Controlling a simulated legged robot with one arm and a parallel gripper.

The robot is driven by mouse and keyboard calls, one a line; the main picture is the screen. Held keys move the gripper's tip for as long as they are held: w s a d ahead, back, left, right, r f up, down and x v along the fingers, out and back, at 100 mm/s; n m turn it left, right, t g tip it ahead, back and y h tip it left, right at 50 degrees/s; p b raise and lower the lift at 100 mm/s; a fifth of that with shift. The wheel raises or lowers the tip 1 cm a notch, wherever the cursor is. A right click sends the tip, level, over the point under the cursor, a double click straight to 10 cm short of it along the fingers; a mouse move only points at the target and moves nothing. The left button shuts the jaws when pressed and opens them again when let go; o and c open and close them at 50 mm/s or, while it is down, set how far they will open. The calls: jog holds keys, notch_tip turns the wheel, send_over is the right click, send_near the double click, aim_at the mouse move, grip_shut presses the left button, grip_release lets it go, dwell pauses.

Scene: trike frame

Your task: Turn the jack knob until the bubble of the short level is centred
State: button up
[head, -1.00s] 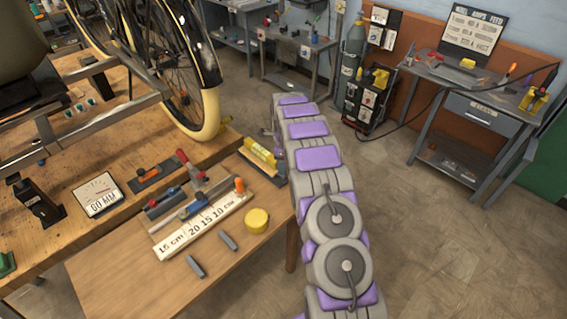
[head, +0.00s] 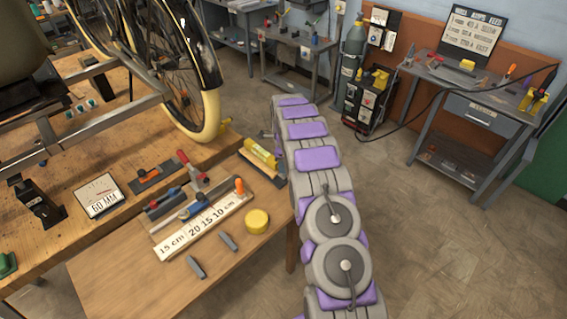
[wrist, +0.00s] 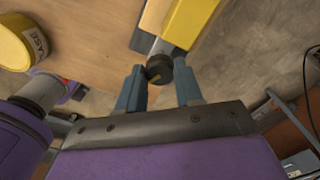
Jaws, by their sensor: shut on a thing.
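The dark round jack knob (wrist: 159,69) shows in the wrist view with a lighter mark on its face. It sits at the end of a grey metal piece beside a yellow block, which looks like the short level (wrist: 189,22). My gripper (wrist: 160,84) has its two blue-grey fingers on either side of the knob and is shut on it. In the head view the yellow level (head: 259,153) lies at the bench's right edge, next to my arm. Its bubble is too small to make out. My gripper and the knob are not clear in the head view.
A yellow tape case (head: 257,221), a white ruler board (head: 204,229) and two small grey bars lie on the lower bench top (head: 130,275). The trike frame and wheel (head: 205,118) stand behind.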

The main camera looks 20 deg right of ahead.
jog(key=n+p, duration=0.2)
jog(key=shift+w+r+n+p, duration=0.1)
jog(key=shift+r+n+p, duration=0.15)
jog(key=shift+n+p, duration=0.15)
jog(key=n+p, duration=0.3)
jog(key=n, duration=0.1)
jog(key=shift+n, duration=0.3)
jog(key=n+p, duration=0.2)
jog(key=n, duration=0.1)
jog(key=shift+w+n, duration=0.1)
jog(key=shift+n, duration=0.2)
jog(key=n+p, duration=0.1)
jog(key=n, duration=0.2)
jog(key=shift+n, duration=0.3)
jog(key=n+p, duration=0.1)
jog(key=n, duration=0.4)
jog(key=shift+f, duration=0.1)
jog(key=n+p, duration=0.1)
jog(key=n, duration=0.5)
